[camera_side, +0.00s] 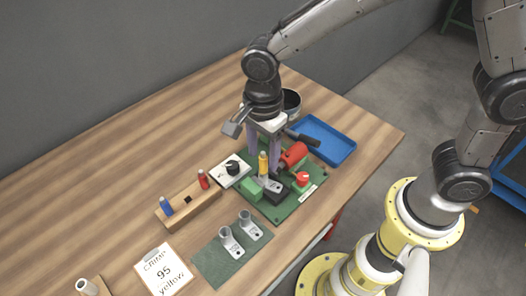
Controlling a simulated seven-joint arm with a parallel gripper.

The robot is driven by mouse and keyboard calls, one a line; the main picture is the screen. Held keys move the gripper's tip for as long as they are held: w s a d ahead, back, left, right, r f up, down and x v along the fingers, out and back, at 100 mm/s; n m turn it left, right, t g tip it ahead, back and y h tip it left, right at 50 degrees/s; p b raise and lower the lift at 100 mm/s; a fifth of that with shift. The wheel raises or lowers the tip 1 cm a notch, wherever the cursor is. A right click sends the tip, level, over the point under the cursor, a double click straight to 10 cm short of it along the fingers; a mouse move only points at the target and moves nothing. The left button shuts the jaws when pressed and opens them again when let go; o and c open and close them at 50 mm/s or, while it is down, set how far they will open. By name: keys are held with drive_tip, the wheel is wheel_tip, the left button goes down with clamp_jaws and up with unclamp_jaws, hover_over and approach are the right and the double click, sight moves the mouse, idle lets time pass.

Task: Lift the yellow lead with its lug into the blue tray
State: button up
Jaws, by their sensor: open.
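The yellow lead (263,162) stands upright on the green board (288,207), among the green and dark blocks of a fixture. Its lower end is hidden by these blocks, so I cannot tell how its lug sits. My gripper (264,170) points down over the lead, with one finger on each side of it. The jaws are open; any contact with the lead is too small to make out. The blue tray (325,143) lies behind and to the right of the fixture and looks empty.
A red cylinder with a dark handle (294,155) and a red knob (302,179) stand close right of my gripper. A white box with a black dial (231,169) is at left. Two grey lugs (231,245) stand on a green mat. A wooden block (190,207) holds blue and red leads. A card reads "CRIMP 95 yellow" (165,272).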

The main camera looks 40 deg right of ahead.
drive_tip(key=shift+f, duration=0.15)
clamp_jaws()
idle(0.4)
drive_tip(key=shift+w+r, duration=0.1)
drive_tip(key=shift+r, duration=2)
wheel_tip(320, 180, up, 7)
